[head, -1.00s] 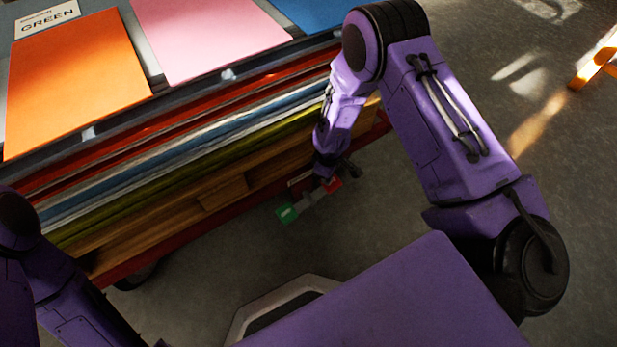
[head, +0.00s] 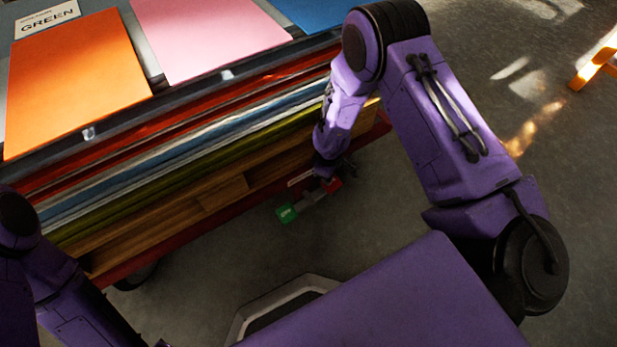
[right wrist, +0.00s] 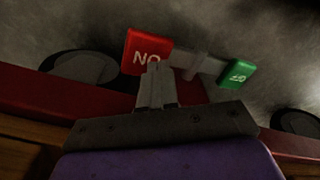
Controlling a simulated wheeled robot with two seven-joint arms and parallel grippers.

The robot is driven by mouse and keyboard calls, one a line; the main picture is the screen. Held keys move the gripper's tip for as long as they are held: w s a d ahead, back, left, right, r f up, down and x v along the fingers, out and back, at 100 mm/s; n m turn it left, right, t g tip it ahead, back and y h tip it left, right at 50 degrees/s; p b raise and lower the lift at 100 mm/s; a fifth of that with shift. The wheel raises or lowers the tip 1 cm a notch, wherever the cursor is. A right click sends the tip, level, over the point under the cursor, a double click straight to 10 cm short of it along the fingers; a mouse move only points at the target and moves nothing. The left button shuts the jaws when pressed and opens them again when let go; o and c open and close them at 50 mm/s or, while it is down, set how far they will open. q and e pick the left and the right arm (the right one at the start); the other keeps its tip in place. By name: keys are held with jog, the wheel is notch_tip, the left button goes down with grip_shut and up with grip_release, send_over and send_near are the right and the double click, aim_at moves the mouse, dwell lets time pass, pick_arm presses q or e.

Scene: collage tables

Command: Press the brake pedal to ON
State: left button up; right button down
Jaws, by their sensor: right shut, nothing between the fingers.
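The brake pedal is a grey bar with a red ON pad (head: 334,185) at one end and a green OFF pad (head: 287,214) at the other. It sits low at the cart's lower edge. In the right wrist view the red pad (right wrist: 146,51) is at the fingertips and the green pad (right wrist: 237,73) is off to the right. My right gripper (right wrist: 157,72) is shut and empty, its tips overlapping the red pad's lower edge; I cannot tell whether they touch. My left arm shows at the lower left, but its gripper is out of view.
The cart (head: 222,190) carries stacked coloured sheets, with orange (head: 80,85) and pink (head: 205,35) sheets on top. Dark wheels (right wrist: 85,66) stand under its red lower frame. Open grey floor (head: 390,215) lies in front. An orange leg (head: 594,68) stands at far right.

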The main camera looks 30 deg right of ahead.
jog(key=shift+f+b, duration=0.7)
jog(key=shift+f, duration=0.4)
dwell(0.8)
notch_tip(320, 180, up, 7)
jog(key=p, duration=0.7)
jog(key=shift+r, duration=0.15)
